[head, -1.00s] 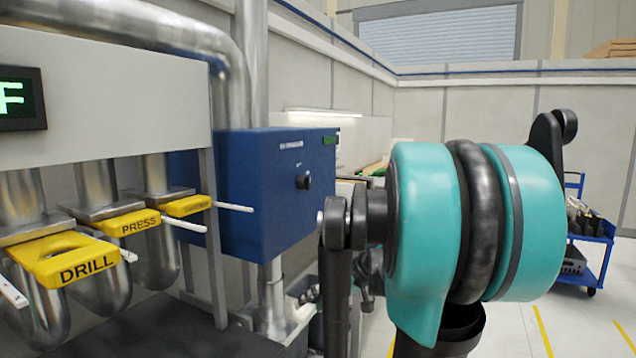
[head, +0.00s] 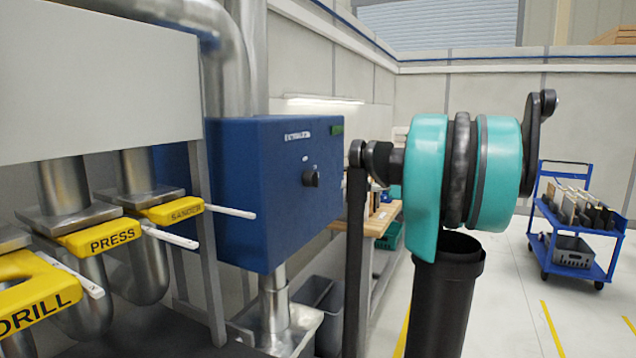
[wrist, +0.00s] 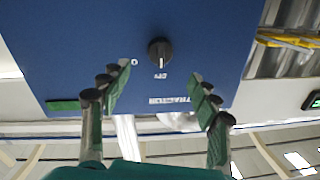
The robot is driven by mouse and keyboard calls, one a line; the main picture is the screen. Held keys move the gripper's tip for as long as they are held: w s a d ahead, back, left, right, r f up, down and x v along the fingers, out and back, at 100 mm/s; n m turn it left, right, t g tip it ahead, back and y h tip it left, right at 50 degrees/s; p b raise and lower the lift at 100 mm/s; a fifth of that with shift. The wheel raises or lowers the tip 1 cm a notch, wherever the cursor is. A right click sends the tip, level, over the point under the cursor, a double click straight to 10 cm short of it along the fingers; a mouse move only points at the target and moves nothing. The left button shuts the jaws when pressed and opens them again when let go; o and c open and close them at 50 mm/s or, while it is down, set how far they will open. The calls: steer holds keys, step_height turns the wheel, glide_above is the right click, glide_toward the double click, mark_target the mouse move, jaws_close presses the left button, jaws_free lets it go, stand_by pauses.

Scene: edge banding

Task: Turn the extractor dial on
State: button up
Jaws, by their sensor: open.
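The extractor dial (head: 311,177) is a small black knob on the front of a blue box (head: 240,190) mounted on a metal post. In the wrist view the dial (wrist: 160,52) sits near the top centre on the blue face, with small white markings close by. A pale line shows on the knob, pointing down in that view. My gripper (wrist: 160,85) is open, its two green-padded fingers spread on either side below the dial. No finger touches the dial, and nothing is between the fingers. In the head view the fingers are not visible; my teal arm joint stands right of the box.
A workbench (head: 380,222) stands behind my arm. A blue trolley (head: 575,230) stands on the right, with open floor before it.

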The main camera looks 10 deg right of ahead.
mark_target(318, 181)
steer(key=x, duration=1.1)
steer(key=shift+a, duration=0.15)
steer(key=c, duration=1.2)
